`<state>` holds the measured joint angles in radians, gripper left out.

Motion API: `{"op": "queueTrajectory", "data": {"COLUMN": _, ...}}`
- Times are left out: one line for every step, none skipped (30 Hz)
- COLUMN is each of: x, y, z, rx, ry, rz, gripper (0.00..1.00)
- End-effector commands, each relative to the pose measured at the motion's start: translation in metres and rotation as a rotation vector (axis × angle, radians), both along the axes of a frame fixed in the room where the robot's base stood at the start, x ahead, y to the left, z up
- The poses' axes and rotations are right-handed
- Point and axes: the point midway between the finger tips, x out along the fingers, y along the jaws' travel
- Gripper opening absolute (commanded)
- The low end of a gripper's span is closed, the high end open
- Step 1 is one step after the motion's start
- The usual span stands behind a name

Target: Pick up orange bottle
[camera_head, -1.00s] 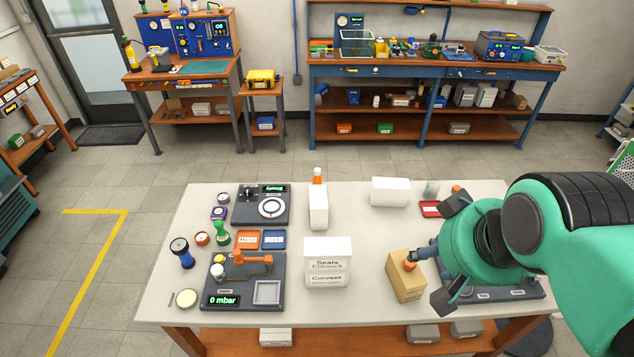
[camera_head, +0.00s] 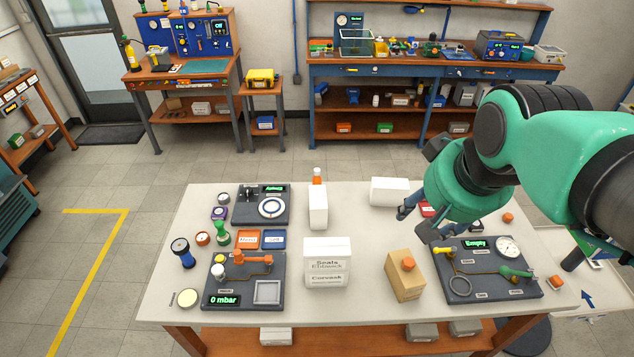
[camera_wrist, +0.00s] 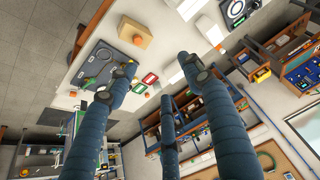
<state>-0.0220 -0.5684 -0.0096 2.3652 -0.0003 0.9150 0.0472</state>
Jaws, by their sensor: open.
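The orange bottle (camera_head: 317,176) stands at the far edge of the white table, with a pale cap. A white box (camera_head: 318,208) in front of it hides its lower part. A small orange shape beside a white box in the wrist view (camera_wrist: 219,48) looks like the same bottle. My gripper (camera_head: 414,221) is open and empty over the right part of the table, well to the right of the bottle. Its blue fingers are spread apart in the wrist view (camera_wrist: 165,88), with nothing between them.
A lying white box (camera_head: 390,192) stands between my gripper and the bottle. A labelled white box (camera_head: 327,263) and a tan box with an orange knob (camera_head: 404,278) stand nearer. Dark instrument panels (camera_head: 485,284) sit at right and left. Floor behind the table is clear.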

Motion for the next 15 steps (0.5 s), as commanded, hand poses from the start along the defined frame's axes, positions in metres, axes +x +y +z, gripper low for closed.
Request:
{"op": "queueTrajectory", "data": {"x": 0.012, "y": 0.002, "z": 0.006, "rx": 0.002, "ry": 0.011, "rz": -0.002, "gripper": 0.51}}
{"op": "queueTrajectory", "data": {"x": 0.019, "y": 0.003, "z": 0.008, "rx": 0.004, "ry": 0.016, "rz": -0.003, "gripper": 0.51}}
{"op": "queueTrajectory", "data": {"x": 0.028, "y": 0.004, "z": 0.012, "rx": 0.006, "ry": 0.022, "rz": -0.007, "gripper": 0.51}}
{"op": "queueTrajectory", "data": {"x": 0.035, "y": 0.005, "z": 0.014, "rx": 0.008, "ry": 0.028, "rz": -0.009, "gripper": 0.51}}
{"op": "queueTrajectory", "data": {"x": 0.042, "y": 0.006, "z": 0.016, "rx": 0.009, "ry": 0.032, "rz": -0.011, "gripper": 0.51}}
{"op": "queueTrajectory", "data": {"x": 0.051, "y": 0.008, "z": 0.019, "rx": 0.012, "ry": 0.039, "rz": -0.013, "gripper": 0.51}}
{"op": "queueTrajectory", "data": {"x": 0.058, "y": 0.009, "z": 0.021, "rx": 0.013, "ry": 0.043, "rz": -0.015, "gripper": 0.51}}
{"op": "queueTrajectory", "data": {"x": 0.065, "y": 0.010, "z": 0.022, "rx": 0.014, "ry": 0.048, "rz": -0.016, "gripper": 0.51}}
{"op": "queueTrajectory", "data": {"x": 0.075, "y": 0.012, "z": 0.025, "rx": 0.016, "ry": 0.054, "rz": -0.019, "gripper": 0.51}}
{"op": "queueTrajectory", "data": {"x": 0.082, "y": 0.013, "z": 0.026, "rx": 0.018, "ry": 0.060, "rz": -0.022, "gripper": 0.51}}
{"op": "queueTrajectory", "data": {"x": 0.089, "y": 0.014, "z": 0.027, "rx": 0.020, "ry": 0.064, "rz": -0.024, "gripper": 0.51}}
{"op": "queueTrajectory", "data": {"x": 0.099, "y": 0.016, "z": 0.028, "rx": 0.021, "ry": 0.071, "rz": -0.027, "gripper": 0.51}}
{"op": "queueTrajectory", "data": {"x": 0.106, "y": 0.017, "z": 0.029, "rx": 0.022, "ry": 0.076, "rz": -0.029, "gripper": 0.51}}
{"op": "queueTrajectory", "data": {"x": 0.113, "y": 0.018, "z": 0.030, "rx": 0.024, "ry": 0.080, "rz": -0.031, "gripper": 0.51}}
{"op": "queueTrajectory", "data": {"x": 0.123, "y": 0.020, "z": 0.031, "rx": 0.025, "ry": 0.088, "rz": -0.034, "gripper": 0.51}}
